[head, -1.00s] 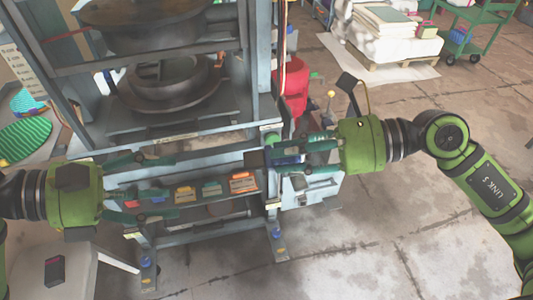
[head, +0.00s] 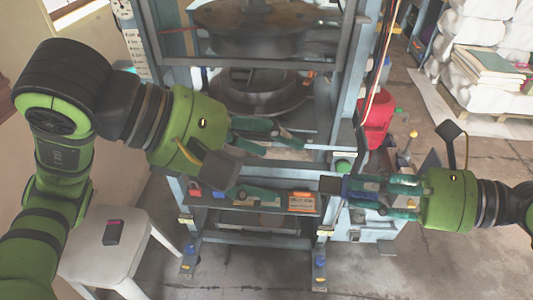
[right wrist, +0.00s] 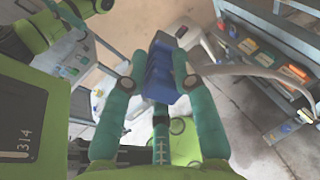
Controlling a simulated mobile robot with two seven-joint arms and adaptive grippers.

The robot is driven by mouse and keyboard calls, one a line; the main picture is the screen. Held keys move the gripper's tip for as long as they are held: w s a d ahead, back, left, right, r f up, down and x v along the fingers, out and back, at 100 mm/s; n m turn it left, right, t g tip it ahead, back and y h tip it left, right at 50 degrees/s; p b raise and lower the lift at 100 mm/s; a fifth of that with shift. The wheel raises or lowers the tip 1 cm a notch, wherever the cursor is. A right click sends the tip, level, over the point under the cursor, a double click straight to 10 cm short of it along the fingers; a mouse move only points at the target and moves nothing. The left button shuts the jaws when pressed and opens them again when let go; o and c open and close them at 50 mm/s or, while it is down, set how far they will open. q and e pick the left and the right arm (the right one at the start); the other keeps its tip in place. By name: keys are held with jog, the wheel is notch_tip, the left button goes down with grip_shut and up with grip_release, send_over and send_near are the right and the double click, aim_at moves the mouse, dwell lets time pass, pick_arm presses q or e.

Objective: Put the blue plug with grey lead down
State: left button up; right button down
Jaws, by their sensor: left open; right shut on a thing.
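The blue plug (right wrist: 159,72) is between the teal fingers of my right gripper (right wrist: 152,82), which is shut on it. Its grey lead (right wrist: 240,71) curves away to the right in the right wrist view. In the head view the right gripper (head: 372,190) holds the blue plug (head: 352,188), with a dark end pointing left, in front of the press's right post. The lead cannot be made out in the head view. My left gripper (head: 287,168) is open and empty in front of the press, left of the plug and above the shelf.
The press (head: 262,38) with its round plates stands behind the grippers. A low shelf (head: 262,207) holds several small coloured items, including an orange box (head: 303,203). A white stool (head: 88,262) with a dark block (head: 113,232) stands front left. A red container (head: 376,120) is at right.

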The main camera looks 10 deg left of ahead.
aim_at(329, 181)
pick_arm(q)
jog(key=x, duration=1.2)
jog(key=shift+c, duration=0.4)
jog(key=c, duration=1.2)
jog(key=shift+o, duration=0.2)
pick_arm(e)
jog(key=c, duration=1.1)
grip_release()
jog(key=shift+c, duration=0.2)
pick_arm(q)
jog(key=shift+c, duration=0.7)
pick_arm(e)
jog(key=shift+o, duration=1.1)
pick_arm(q)
jog(key=shift+r, duration=0.1)
pick_arm(e)
jog(key=shift+d, duration=0.1)
